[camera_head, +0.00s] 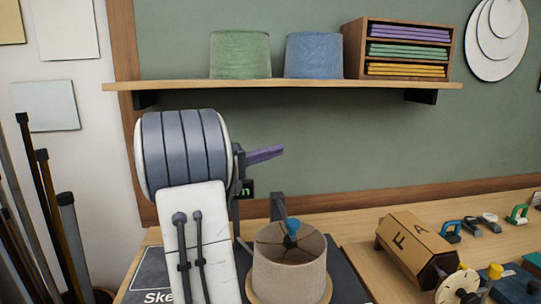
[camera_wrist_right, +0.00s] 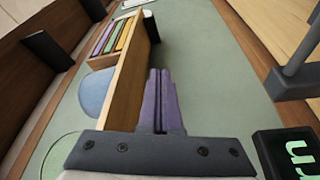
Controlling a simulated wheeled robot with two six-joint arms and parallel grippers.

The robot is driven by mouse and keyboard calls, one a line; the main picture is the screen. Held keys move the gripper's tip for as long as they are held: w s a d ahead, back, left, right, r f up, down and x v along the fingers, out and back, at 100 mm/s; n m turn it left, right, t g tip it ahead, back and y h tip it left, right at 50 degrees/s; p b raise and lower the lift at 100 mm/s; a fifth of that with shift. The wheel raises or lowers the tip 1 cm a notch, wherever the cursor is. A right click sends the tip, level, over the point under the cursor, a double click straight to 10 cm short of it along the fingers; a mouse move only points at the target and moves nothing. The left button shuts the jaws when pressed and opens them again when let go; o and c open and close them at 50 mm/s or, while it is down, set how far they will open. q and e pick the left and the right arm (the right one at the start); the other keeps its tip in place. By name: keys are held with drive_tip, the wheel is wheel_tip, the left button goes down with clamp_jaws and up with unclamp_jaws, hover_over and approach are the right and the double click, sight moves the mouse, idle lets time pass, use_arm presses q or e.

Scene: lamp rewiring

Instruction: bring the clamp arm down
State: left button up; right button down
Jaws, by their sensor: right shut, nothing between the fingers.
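A beige lampshade (camera_head: 289,278) stands upright on a round wooden base at the bottom centre of the head view. A grey upright bar (camera_head: 278,206) that looks like part of the clamp shows behind its rim, and a blue knob (camera_head: 292,226) shows over its open top. I cannot tell how the bar and knob join. My right gripper (camera_head: 281,150) is shut and empty, with purple fingers, above and left of the shade and apart from it. Its fingers (camera_wrist_right: 160,72) point up the right wrist view. My left gripper is not in view.
A small screen with green letters (camera_head: 247,188) is below the right gripper; it also shows in the wrist view (camera_wrist_right: 296,158). A wall shelf (camera_head: 290,84) holds two yarn-like rolls and a rack (camera_head: 354,40). A wooden box (camera_head: 410,243) and small parts lie right of the shade.

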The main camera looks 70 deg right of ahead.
drive_tip(key=shift+w+a, duration=0.1)
drive_tip(key=b+v, duration=0.2)
drive_tip(key=v, duration=0.5)
drive_tip(key=shift+a, duration=0.15)
idle(0.5)
